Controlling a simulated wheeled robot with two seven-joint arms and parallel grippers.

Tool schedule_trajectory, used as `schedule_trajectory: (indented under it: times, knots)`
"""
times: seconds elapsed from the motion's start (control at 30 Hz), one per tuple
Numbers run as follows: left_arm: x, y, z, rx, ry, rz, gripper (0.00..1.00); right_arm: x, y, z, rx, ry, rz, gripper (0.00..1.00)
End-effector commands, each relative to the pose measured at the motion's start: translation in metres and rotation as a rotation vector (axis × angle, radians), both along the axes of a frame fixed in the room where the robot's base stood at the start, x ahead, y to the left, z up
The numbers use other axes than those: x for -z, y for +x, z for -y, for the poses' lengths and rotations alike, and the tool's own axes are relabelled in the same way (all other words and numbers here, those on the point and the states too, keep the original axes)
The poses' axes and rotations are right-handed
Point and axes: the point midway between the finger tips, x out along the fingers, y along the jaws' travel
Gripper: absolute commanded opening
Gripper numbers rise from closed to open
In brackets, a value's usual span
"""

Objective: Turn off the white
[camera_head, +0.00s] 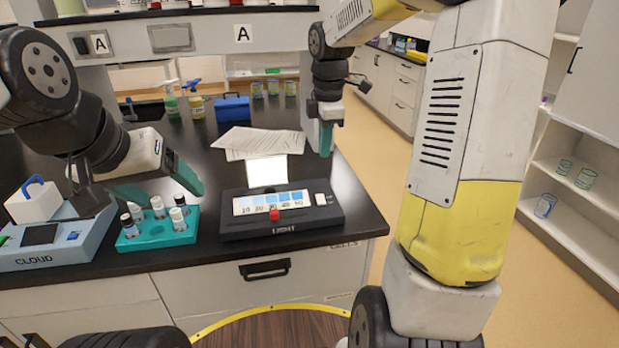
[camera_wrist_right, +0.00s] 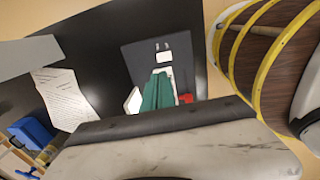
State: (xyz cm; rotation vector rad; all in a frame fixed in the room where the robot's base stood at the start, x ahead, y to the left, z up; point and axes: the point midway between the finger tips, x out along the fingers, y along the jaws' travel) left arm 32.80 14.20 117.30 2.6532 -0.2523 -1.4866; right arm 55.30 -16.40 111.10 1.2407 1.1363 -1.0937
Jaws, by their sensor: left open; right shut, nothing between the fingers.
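The black box labelled LIGHT (camera_head: 285,227) stands near the front edge of the bench. It has a bright white upright panel (camera_head: 267,171) at its back, a blue-shaded strip (camera_head: 270,201), a red knob (camera_head: 274,215) and a small white switch (camera_head: 320,199) at its right end. The box (camera_wrist_right: 140,57) also shows in the right wrist view, partly hidden by my fingers. My right gripper (camera_head: 326,153) is shut and empty, pointing down behind and right of the box, apart from it. My left gripper (camera_head: 160,190) is open and empty above the vial rack.
A teal rack (camera_head: 158,240) with several vials stands left of the light box. The CLOUD instrument (camera_head: 50,256) is at far left. The bench's right edge is close to my right gripper.

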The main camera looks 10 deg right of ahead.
Motion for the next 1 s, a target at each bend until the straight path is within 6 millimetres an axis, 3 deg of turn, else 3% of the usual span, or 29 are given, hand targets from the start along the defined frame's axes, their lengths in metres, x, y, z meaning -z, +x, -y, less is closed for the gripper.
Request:
schedule_trajectory:
  times: [0.27,0.8,1.0]
  knots:
    - [0.0,0.0,0.0,0.0,0.0,0.0,0.77,0.009,0.001,0.0,-0.001,0.001,-0.002,0.0]
    - [0.0,0.0,0.0,0.0,0.0,0.0,0.77,0.112,0.013,-0.001,-0.001,0.001,-0.004,0.0]
    - [0.0,0.0,0.0,0.0,0.0,0.0,0.77,0.134,0.016,-0.001,-0.001,0.0,-0.002,0.0]
